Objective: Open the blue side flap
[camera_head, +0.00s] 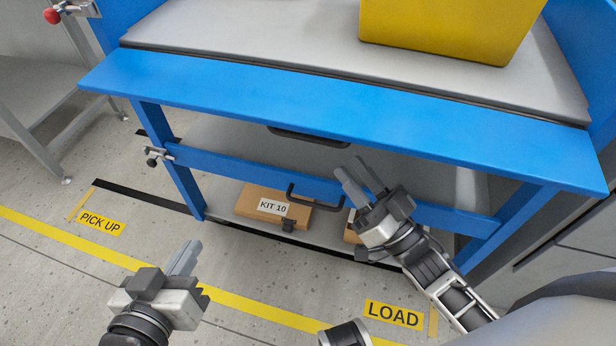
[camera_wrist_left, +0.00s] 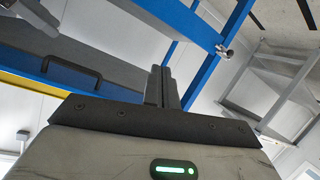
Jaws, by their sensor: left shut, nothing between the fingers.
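The long blue panel (camera_head: 330,118) along the front edge of the station appears to be the side flap; I cannot tell its hinge. A black handle (camera_head: 307,136) shows just under its lower edge. A second black handle (camera_head: 315,194) is on the lower blue rail (camera_head: 240,168). My left gripper (camera_head: 192,244) is shut and empty over the floor, left of and apart from the panel. Its fingers also show in the left wrist view (camera_wrist_left: 161,70), where a handle (camera_wrist_left: 72,70) is at left. My right gripper (camera_head: 351,164) is open and empty in front of the lower rail.
A yellow bin (camera_head: 450,30) stands on the grey worktop (camera_head: 270,30). A box labelled KIT 10 (camera_head: 255,207) lies on the low shelf; another box is partly hidden behind my right gripper. A small clamp-like knob (camera_head: 153,160) sticks out at the left leg.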

